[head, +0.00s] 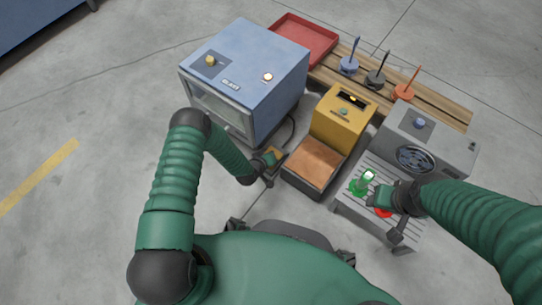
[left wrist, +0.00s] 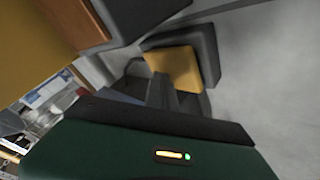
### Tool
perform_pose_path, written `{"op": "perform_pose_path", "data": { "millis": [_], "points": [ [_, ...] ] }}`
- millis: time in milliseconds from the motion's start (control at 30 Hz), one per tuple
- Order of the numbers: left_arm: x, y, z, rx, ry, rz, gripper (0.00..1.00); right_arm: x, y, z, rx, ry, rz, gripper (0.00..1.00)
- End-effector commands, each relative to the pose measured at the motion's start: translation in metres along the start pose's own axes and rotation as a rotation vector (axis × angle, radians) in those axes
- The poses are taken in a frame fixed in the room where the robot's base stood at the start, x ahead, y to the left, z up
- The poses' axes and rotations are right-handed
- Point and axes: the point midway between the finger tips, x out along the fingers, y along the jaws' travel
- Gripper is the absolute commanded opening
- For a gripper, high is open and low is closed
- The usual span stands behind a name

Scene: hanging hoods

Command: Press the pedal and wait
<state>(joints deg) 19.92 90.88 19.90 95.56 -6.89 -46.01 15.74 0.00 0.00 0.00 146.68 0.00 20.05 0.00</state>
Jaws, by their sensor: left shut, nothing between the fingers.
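The pedal (head: 273,154) is a yellow pad in a black housing on the floor, between the blue cabinet and the yellow machine. It also shows in the left wrist view (left wrist: 178,66). My left gripper (head: 266,166) is shut and empty, with its fingers (left wrist: 163,88) at the pedal's near edge. I cannot tell whether they touch the pad. My right gripper (head: 383,199) is over the slatted grey bench, close to a green hanging-hook-like item (head: 361,183) and a red base (head: 382,211). Its fingers are too small to read.
The blue cabinet (head: 254,67) stands left of the yellow machine (head: 340,118) with its brown tray (head: 314,160). A grey fan unit (head: 424,137) stands on the right. Behind are a red tray (head: 303,40) and several pegged stands on a wooden pallet (head: 440,108). The floor at left is clear.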

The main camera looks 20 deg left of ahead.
Motion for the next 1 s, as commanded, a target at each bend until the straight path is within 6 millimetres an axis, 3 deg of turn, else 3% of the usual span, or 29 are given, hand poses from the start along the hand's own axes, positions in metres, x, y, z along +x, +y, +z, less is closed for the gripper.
{"op": "perform_pose_path", "data": {
  "millis": [367,767,1000],
  "points": [
    [0.0,-0.001,0.002,0.0,-0.004,-0.001,0.0,0.0,0.0,0.0,0.0,0.0,0.0,0.52],
    [-0.016,0.011,-0.01,0.0,-0.003,-0.001,0.0,-0.021,0.0,-0.005,0.0,0.0,0.0,0.52],
    [-0.016,0.011,-0.01,0.0,-0.002,-0.001,0.0,-0.021,0.0,-0.005,0.0,0.0,0.0,0.52]
  ]
}}
